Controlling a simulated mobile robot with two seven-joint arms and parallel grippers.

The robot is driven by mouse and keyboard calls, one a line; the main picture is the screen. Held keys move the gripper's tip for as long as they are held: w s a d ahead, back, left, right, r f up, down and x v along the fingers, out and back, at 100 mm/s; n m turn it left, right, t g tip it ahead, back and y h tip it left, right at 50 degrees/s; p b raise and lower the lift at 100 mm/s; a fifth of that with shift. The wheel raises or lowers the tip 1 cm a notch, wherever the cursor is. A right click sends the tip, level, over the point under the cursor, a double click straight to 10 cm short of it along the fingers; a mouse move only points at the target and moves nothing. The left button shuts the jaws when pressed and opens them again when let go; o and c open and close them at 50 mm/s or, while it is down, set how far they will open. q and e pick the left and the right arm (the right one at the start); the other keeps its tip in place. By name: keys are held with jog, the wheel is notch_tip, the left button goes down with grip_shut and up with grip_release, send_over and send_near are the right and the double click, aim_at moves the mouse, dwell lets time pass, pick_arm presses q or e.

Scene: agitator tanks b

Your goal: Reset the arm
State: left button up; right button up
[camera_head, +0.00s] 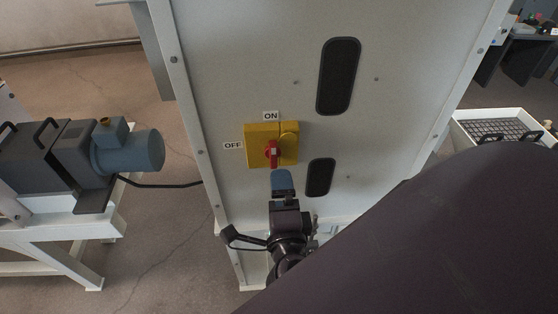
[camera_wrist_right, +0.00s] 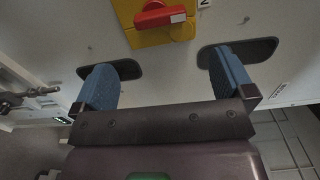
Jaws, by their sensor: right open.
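My right gripper (camera_head: 283,183) is just below the yellow switch box (camera_head: 288,130) in the head view, in front of the cabinet panel. In the right wrist view its two blue fingers (camera_wrist_right: 161,62) are wide apart with nothing between them. The red switch handle (camera_head: 272,153) stands roughly upright in the head view, below the ON label (camera_head: 270,115) and right of the OFF label (camera_head: 232,146). The red handle (camera_wrist_right: 160,15) also shows at the top of the right wrist view, beyond the fingertips and apart from them. My left gripper is not in view.
The pale cabinet panel (camera_head: 240,60) has dark oval vents (camera_head: 339,76). A blue and grey motor unit (camera_head: 125,152) on a white frame stands at left, its black cable reaching the cabinet. A white-rimmed tray (camera_head: 490,115) is at right. Floor between motor and cabinet is clear.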

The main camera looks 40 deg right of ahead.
jog(key=shift+s+a, duration=0.2)
jog(key=shift+s, duration=0.1)
jog(key=shift+w, duration=0.1)
dwell(0.3)
jog(key=w+a+f+n+t+y, duration=0.2)
jog(key=a+f+n+y, duration=0.5)
jog(key=n+y, duration=0.7)
jog(key=s+d+f+n+g+h, duration=0.2)
jog(key=d+f+n, duration=0.3)
jog(key=d+f, duration=0.1)
jog(key=s+d+f+n+g+h+b, duration=0.1)
jog(key=s+d+f+n+g+h, duration=0.1)
jog(key=d+f+n, duration=0.4)
notch_tip(320, 180, down, 2)
jog(key=shift+s+g+h, duration=0.3)
jog(key=shift+s+g, duration=0.1)
jog(key=shift+g, duration=0.4)
